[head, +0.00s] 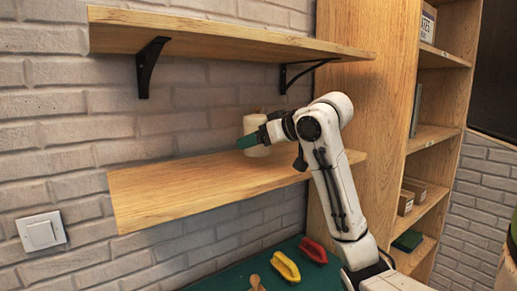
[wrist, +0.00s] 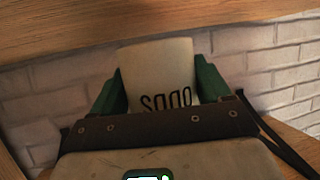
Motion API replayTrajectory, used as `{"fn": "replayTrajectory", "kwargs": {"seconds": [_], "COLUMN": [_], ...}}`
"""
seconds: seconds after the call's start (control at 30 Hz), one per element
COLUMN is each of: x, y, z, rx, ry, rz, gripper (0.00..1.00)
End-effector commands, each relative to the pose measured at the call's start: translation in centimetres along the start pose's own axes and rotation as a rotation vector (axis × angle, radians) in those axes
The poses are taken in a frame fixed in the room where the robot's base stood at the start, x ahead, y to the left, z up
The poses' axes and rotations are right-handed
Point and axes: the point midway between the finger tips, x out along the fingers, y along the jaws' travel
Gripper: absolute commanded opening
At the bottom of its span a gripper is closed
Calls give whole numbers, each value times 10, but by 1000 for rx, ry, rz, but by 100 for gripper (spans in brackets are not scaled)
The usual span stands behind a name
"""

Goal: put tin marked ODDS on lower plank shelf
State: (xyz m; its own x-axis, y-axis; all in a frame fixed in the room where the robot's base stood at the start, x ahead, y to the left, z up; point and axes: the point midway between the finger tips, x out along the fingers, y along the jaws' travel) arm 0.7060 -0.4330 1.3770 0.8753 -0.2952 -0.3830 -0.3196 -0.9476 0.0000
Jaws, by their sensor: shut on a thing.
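The cream tin (head: 254,122) is upright over the right half of the lower plank shelf (head: 180,190), close to the wall in the head view. Its base appears at or just above the plank; I cannot tell if it touches. In the wrist view the tin (wrist: 157,68) shows the word ODDS upside down, its lower part hidden by my gripper's body. My gripper (head: 249,141) has green fingers, one on each side of the tin, and is shut on it.
An upper plank shelf (head: 220,40) on black brackets hangs above the arm. A tall wooden bookcase (head: 365,100) stands at the right. Red (head: 313,250) and yellow (head: 286,267) items lie on a green surface below. The lower plank's left part is clear.

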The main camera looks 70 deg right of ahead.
Motion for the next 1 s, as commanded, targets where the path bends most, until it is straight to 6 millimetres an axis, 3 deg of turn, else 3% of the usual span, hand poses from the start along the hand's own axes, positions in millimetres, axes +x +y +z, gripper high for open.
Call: {"fn": "replayTrajectory", "kwargs": {"seconds": [0.2, 0.6, 0.63, 0.87, 1.0], "x": [7, 9, 10, 9, 9], "y": [0, 0, 0, 0, 0], "z": [22, 27, 28, 27, 27], "rx": [1, 0, 0, 0, 0], "ry": [1, 2, 1, 0, 0], "rz": [1, 0, 0, 0, 0], "gripper": [44, 44, 78, 100, 100]}}
